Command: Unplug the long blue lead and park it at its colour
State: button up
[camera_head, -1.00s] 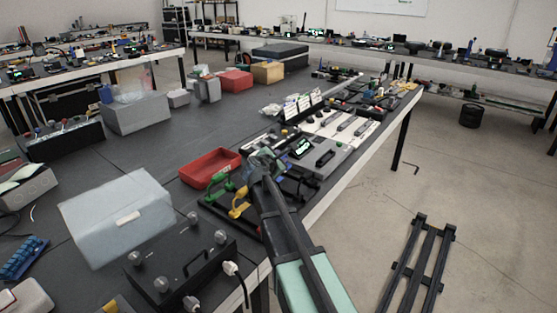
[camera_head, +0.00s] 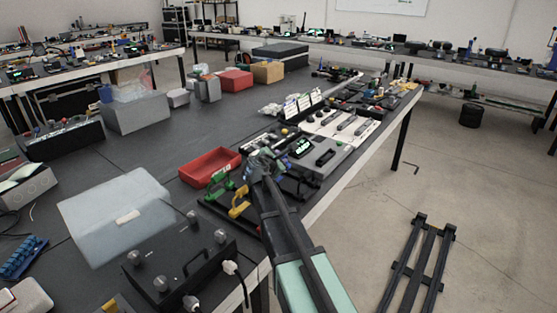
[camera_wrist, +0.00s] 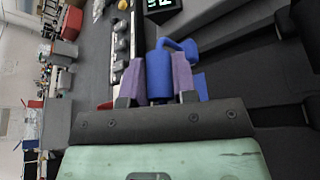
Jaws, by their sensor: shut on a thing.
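My gripper (camera_wrist: 168,78) is shut on a blue plug (camera_wrist: 160,74) in the wrist view, with one purple finger on each side of it. A short blue lead (camera_wrist: 180,46) bends from the plug's top to the right, and more blue shows beside the right finger. The plug's far end and any socket under it are hidden. In the head view my gripper (camera_head: 262,160) is over the dark panel at the bench's front edge, and the plug is too small to make out. A green holder (camera_head: 218,184) and a yellow holder (camera_head: 239,203) stand to its left.
A red tray (camera_head: 210,153) lies behind the holders. A grey instrument with a lit green display (camera_head: 302,147) is just right of my gripper. A black box with knobs (camera_head: 180,268) and a translucent bin (camera_head: 117,215) stand at front left.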

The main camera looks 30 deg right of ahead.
jog(key=shift+f+b, duration=1.15)
jog(key=shift+f, duration=0.1)
jog(key=o, duration=1)
jog(key=shift+r, duration=0.1)
jog(key=p+v, duration=0.3)
jog(key=v, duration=0.7)
jog(key=shift+s+a+p, duration=0.25)
jog(key=shift+a+p, duration=0.05)
jog(key=shift+r, duration=0.15)
